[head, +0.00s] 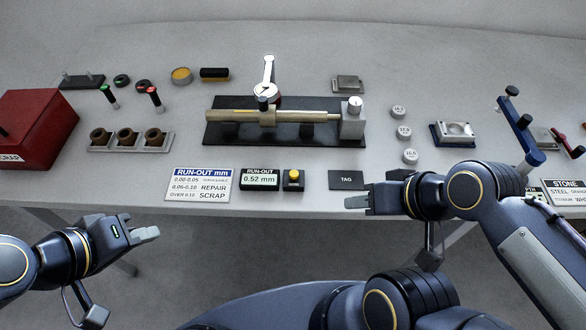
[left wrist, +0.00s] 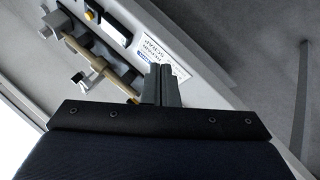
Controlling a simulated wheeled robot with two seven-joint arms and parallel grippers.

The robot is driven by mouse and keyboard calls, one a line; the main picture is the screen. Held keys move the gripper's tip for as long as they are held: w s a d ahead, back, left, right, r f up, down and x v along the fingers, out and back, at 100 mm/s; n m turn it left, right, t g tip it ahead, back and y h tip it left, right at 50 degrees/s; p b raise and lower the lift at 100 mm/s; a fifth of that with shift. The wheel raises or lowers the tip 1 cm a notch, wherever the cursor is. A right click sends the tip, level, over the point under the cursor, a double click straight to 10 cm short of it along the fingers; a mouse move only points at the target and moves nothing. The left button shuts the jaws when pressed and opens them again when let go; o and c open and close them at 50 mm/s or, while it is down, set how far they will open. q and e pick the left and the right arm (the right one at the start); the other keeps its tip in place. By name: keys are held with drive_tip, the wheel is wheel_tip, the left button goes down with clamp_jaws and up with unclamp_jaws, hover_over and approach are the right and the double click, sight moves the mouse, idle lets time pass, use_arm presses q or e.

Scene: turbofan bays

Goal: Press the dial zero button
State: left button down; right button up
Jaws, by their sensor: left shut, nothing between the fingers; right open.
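The dial zero button is a yellow round button (head: 294,174) on a small dark box at the front of the table. It stands just right of the run-out display (head: 260,179), which reads 0.52 mm. The button also shows small in the left wrist view (left wrist: 90,15). The dial gauge (head: 266,90) stands upright over a brass-coloured shaft (head: 290,117) on a black base. My left gripper (head: 150,234) is shut and empty, off the table's front edge, left of and apart from the button. My right gripper (head: 358,199) is open near the TAG plate, right of the button.
The run-out limits card (head: 200,185) lies left of the display. The TAG plate (head: 346,180) lies right of the button. A red scrap bin (head: 38,125), a rack of brown cups (head: 130,140) and several round weights (head: 404,132) stand farther away. Space before the table's front edge is free.

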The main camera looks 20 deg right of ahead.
use_arm(q)
drive_tip(key=w+d+r+n+g+h+p, duration=0.1)
drive_tip(key=w+d+r+n+h+p, duration=0.15)
drive_tip(key=w+d+r, duration=0.45)
drive_tip(key=n+g+p, duration=0.1)
drive_tip(key=n+p, duration=0.6)
drive_tip(key=n, duration=0.1)
hover_over(294, 174)
drive_tip(key=a, duration=0.1)
wheel_tip(294, 174, down, 6)
drive_tip(key=shift+f+h, duration=0.1)
drive_tip(key=shift+h, duration=0.15)
use_arm(e)
wheel_tip(294, 174, up, 10)
use_arm(q)
drive_tip(key=shift+b, duration=0.3)
wheel_tip(294, 174, down, 9)
drive_tip(key=b, duration=0.8)
drive_tip(key=shift+a, duration=0.1)
use_arm(e)
wheel_tip(294, 174, down, 8)
drive_tip(key=shift+f, duration=0.25)
use_arm(q)
drive_tip(key=shift+b, duration=0.3)
drive_tip(key=shift+f+b, duration=0.3)
drive_tip(key=shift+b, duration=0.1)
use_arm(e)
drive_tip(key=shift+f, duration=0.45)
